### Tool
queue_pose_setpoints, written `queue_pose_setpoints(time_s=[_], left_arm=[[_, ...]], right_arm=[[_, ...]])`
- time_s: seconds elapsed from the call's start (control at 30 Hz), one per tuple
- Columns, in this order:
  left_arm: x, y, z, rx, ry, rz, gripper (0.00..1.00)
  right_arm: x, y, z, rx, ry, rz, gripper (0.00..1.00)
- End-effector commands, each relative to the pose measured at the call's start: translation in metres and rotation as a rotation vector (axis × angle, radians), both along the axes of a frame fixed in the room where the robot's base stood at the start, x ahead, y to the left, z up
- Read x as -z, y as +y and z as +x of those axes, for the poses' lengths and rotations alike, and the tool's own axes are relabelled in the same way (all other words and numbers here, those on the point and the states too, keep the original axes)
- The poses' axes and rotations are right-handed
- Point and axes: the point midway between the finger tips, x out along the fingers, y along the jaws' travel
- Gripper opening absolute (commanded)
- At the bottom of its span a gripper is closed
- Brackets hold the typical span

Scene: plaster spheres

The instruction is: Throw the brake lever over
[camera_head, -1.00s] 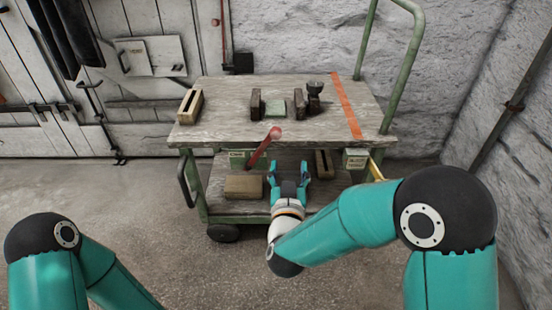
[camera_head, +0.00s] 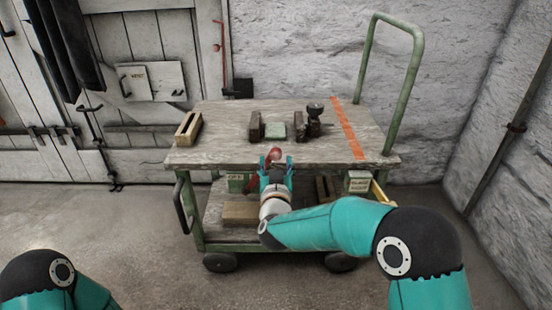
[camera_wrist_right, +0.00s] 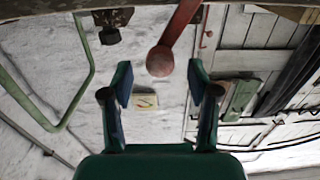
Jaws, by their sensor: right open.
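The brake lever is a red bar with a round knob (camera_head: 273,154), at the front edge of the cart's top. In the right wrist view the knob (camera_wrist_right: 160,61) shows between the fingertips, with its bar running up the picture. My right gripper (camera_head: 276,161) is open, with a finger on each side of the knob in the picture. In the wrist view its fingers (camera_wrist_right: 161,75) are apart, with visible gaps beside the knob. The gripper partly hides the lever's lower part. My left gripper is out of view; only part of that arm shows.
A wooden block (camera_head: 241,213) lies on the lower shelf.

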Motion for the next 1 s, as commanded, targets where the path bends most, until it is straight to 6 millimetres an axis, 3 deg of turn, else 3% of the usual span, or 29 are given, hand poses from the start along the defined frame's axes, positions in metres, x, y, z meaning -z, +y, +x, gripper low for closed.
queue_pose_setpoints(time_s=[0.1, 0.3, 0.7, 1.0], left_arm=[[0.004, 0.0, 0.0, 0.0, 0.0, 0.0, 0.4], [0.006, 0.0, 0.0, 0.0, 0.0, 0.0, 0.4], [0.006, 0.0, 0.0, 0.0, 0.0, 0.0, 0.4], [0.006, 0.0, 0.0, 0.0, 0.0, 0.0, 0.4]], right_arm=[[0.001, -0.002, 0.019, 0.001, -0.002, 0.001, 0.6], [0.001, -0.004, 0.037, 0.001, 0.0, 0.0, 0.6], [0.0, -0.004, 0.041, 0.0, 0.001, 0.0, 0.58], [0.0, -0.005, 0.041, 0.002, 0.0, 0.0, 0.08]])
